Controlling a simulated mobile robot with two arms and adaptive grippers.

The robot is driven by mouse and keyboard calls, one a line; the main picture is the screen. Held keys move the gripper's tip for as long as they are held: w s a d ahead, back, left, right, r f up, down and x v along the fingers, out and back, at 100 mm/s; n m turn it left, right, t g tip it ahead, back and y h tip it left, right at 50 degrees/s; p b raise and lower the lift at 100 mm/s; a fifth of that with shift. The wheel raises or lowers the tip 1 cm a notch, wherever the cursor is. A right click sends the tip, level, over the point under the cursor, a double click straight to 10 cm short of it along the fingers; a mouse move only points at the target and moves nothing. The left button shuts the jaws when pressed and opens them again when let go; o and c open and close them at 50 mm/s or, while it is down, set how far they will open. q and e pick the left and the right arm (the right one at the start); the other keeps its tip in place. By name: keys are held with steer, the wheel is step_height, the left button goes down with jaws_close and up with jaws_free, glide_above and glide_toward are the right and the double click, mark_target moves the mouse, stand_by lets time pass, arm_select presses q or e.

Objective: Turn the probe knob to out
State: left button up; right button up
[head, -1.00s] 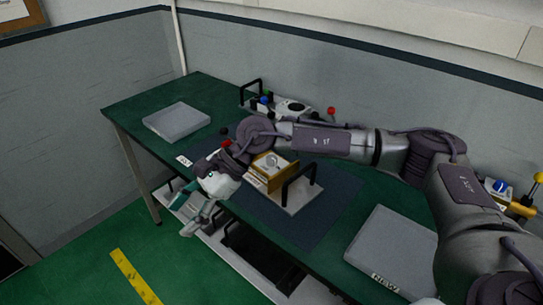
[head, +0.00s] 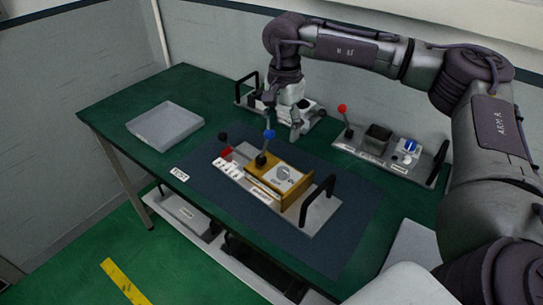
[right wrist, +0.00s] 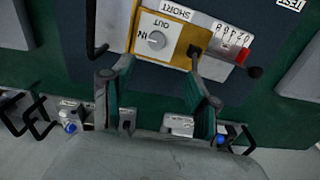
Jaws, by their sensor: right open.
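The probe knob (head: 283,172) is a round grey dial on a white plate, on top of a yellow-brown box (head: 292,190) on the middle fixture. In the right wrist view the knob (right wrist: 157,40) shows upside down, with IN and OUT lettering beside it; its setting is too small to tell. My right gripper (head: 283,116) points down behind the box, above the back of the table, apart from the knob. In the right wrist view the open fingers (right wrist: 159,60) are spread with nothing between them, and the knob lies beyond their tips. My left gripper is out of view.
A fixture with a red-ball lever (head: 343,109) and blue knob (head: 410,145) is at back right. A grey tray (head: 165,126) is at left.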

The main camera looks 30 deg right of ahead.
steer(key=p, duration=0.2)
glide_above(283, 170)
steer(key=f, duration=0.6)
steer(key=shift+s, duration=0.3)
steer(key=f, duration=0.3)
steer(key=shift+w+f+p, duration=0.25)
steer(key=shift+f+p, duration=0.1)
step_height(283, 170, down, 2)
steer(key=shift+f, duration=0.5)
steer(key=shift+f+p, duration=0.2)
steer(key=shift+p, duration=0.1)
steer(key=shift+f, duration=0.1)
steer(key=shift+c, duration=0.9)
jaws_close()
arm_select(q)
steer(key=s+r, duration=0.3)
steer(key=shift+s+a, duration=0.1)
